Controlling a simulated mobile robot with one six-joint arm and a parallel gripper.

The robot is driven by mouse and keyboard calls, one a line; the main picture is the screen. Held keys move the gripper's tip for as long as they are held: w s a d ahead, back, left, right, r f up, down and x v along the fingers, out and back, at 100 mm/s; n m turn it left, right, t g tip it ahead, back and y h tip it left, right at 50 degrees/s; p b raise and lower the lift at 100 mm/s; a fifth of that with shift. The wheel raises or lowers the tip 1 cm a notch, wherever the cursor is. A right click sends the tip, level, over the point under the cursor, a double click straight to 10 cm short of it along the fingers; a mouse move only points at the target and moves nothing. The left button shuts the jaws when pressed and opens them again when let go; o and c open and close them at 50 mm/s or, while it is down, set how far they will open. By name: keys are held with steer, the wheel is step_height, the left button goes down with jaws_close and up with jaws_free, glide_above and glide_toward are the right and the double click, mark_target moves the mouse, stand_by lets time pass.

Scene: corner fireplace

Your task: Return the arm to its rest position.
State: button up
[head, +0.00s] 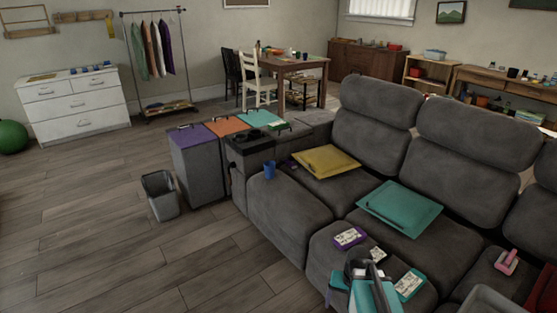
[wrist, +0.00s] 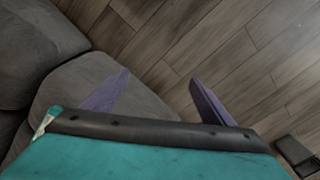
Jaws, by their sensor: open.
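In the wrist view, my gripper (wrist: 159,76) has its two purple fingers spread apart, with nothing between them. Beyond them are a grey sofa seat and wood floor. A teal surface with a dark, dotted band fills the bottom of that view and hides the finger bases. In the head view, a teal and dark grey shape, seemingly the end of my arm, is at the bottom right, in front of the sofa (head: 290,208). The fingers are hard to make out there. Whether the arm is at its rest position cannot be told.
Near that shape, a purple labelled box (head: 350,237) and a teal labelled box (head: 410,285) lie on the sofa. A grey bin (head: 161,196) stands left of the sofa. Floor at left is clear.

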steer(key=s+a+f+n, duration=0.1)
steer(key=s+a+n, duration=0.1)
steer(key=a+n, duration=0.3)
steer(key=s+f+g, duration=0.2)
steer(key=s+f, duration=0.6)
steer(key=s, duration=0.4)
steer(key=s+f+m+g+p, duration=0.1)
steer(key=s+f+g, duration=0.2)
steer(key=s+f, duration=0.6)
steer(key=s, duration=0.3)
steer(key=shift+s+a+m+g+p, duration=0.15)
steer(key=shift+s+m+g+p, duration=0.15)
steer(key=shift+s, duration=0.1)
steer(key=shift+r, duration=0.1)
